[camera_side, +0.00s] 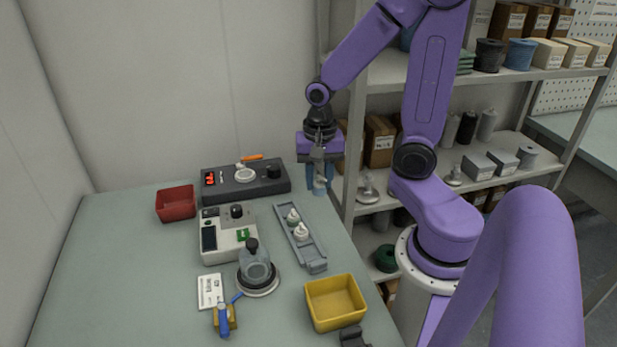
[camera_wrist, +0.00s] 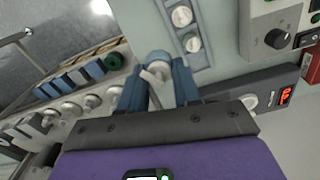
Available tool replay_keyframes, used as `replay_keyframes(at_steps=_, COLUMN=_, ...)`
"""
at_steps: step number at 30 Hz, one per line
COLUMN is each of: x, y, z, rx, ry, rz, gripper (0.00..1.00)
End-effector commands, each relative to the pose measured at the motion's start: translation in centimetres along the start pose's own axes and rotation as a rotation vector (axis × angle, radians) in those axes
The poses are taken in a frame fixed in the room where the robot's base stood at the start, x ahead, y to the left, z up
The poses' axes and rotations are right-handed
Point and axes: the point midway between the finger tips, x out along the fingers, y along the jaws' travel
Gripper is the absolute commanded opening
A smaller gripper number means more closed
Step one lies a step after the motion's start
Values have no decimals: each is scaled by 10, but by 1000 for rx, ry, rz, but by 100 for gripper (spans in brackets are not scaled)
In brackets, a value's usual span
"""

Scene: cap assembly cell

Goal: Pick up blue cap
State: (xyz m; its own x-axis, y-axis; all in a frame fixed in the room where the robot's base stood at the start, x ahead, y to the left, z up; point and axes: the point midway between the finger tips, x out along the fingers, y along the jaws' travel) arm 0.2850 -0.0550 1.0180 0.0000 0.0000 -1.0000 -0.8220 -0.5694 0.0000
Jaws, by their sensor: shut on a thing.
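My gripper (camera_side: 319,175) is raised at the back right of the table, beside the shelf, with its blue fingers pointing down. In the wrist view my gripper (camera_wrist: 157,77) is shut on a small blue cap (camera_wrist: 159,57), which shows between the fingertips with a pale part next to it. In the side view the blue cap (camera_side: 319,190) shows small and partly hidden at the fingertips. It appears clear of the table, apart from other things.
A grey rack (camera_side: 312,254) holds two small pale-topped pieces. Around it are a dark control box (camera_side: 246,186), a white device (camera_side: 228,237), a flask (camera_side: 256,263) on a round base, a red bin (camera_side: 175,204) and a yellow bin (camera_side: 335,302). A stocked shelf (camera_side: 375,75) stands close behind.

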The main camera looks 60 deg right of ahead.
Motion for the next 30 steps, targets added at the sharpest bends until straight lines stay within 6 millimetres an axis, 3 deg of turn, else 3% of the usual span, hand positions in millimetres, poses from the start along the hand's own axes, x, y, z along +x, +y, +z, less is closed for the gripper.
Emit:
replay_keyframes(at_steps=19, x=-17, y=23, z=25, rx=3, ry=0, rz=-1, gripper=20)
replay_keyframes(at_steps=23, x=-21, y=8, z=18, rx=22, ry=0, rz=1, gripper=20)
replay_keyframes(at_steps=30, x=-31, y=-54, z=-22, rx=102, ry=-1, rz=0, gripper=20)
